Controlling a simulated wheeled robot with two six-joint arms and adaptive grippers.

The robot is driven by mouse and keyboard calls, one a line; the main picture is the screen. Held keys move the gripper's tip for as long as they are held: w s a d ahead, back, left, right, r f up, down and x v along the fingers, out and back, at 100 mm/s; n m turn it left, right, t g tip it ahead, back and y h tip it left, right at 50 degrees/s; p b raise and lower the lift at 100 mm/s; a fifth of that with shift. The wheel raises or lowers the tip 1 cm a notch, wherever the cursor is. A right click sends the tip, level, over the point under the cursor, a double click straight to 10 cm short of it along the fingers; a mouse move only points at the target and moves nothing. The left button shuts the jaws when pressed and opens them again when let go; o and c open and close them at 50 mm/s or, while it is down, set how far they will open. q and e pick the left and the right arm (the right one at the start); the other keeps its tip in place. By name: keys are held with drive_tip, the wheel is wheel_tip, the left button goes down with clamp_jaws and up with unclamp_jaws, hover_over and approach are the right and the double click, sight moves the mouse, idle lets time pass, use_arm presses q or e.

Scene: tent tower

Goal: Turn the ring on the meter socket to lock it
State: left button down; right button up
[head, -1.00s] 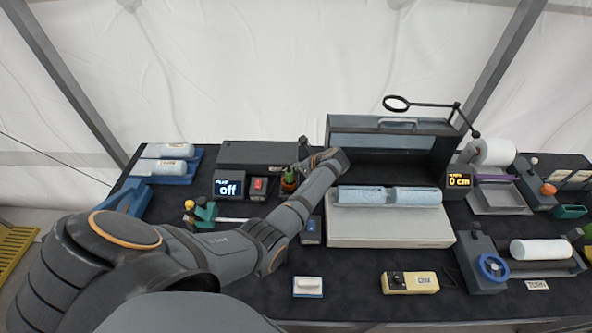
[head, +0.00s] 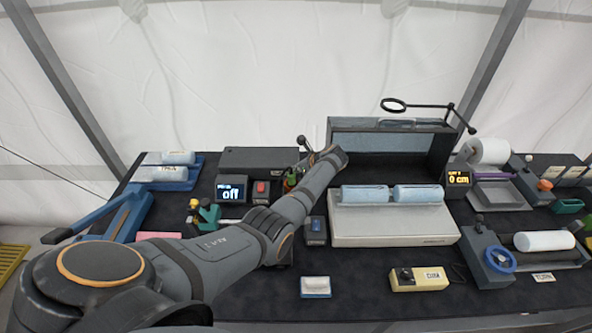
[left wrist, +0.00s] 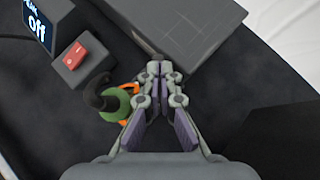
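A green fitting (left wrist: 117,106) with an orange ring (left wrist: 129,89) and a curved black part (left wrist: 98,92) stands on the dark table top, seen in the left wrist view. I take it for the meter socket, but no label shows. In the head view the fitting (head: 290,181) is small and partly behind my arm. My left gripper (left wrist: 160,70) is in front of it, its fingers drawn together, with the fitting on the left side of the left finger. Nothing clear shows between the fingertips. Whether a finger touches the ring cannot be told. My right gripper is out of view.
A display reading "off" (head: 231,188) and a red switch (head: 261,188) stand left of the fitting. A grey box (head: 262,158) lies behind. A white base with two blue-white rolls (head: 392,228) is at right. The front table centre is fairly open.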

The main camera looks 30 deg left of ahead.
use_arm(q)
drive_tip(key=shift+a, duration=0.15)
drive_tip(key=shift+f+b, duration=0.1)
drive_tip(key=shift+b, duration=0.2)
drive_tip(key=shift+a+f+n+g+b, duration=0.1)
drive_tip(key=shift+a+n+g+b, duration=0.05)
drive_tip(key=shift+n+g+b, duration=0.25)
drive_tip(key=shift+s+a+n+g+b, duration=0.2)
drive_tip(key=shift+n+g+b, duration=0.25)
drive_tip(key=shift+b, duration=0.4)
drive_tip(key=shift+s+a+n+g+b, duration=0.15)
drive_tip(key=shift+n+g+b, duration=0.2)
drive_tip(key=shift+n+b, duration=0.35)
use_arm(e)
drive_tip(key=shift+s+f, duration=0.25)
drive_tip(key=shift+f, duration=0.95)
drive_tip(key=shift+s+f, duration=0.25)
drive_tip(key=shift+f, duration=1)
use_arm(q)
drive_tip(key=shift+d, duration=0.1)
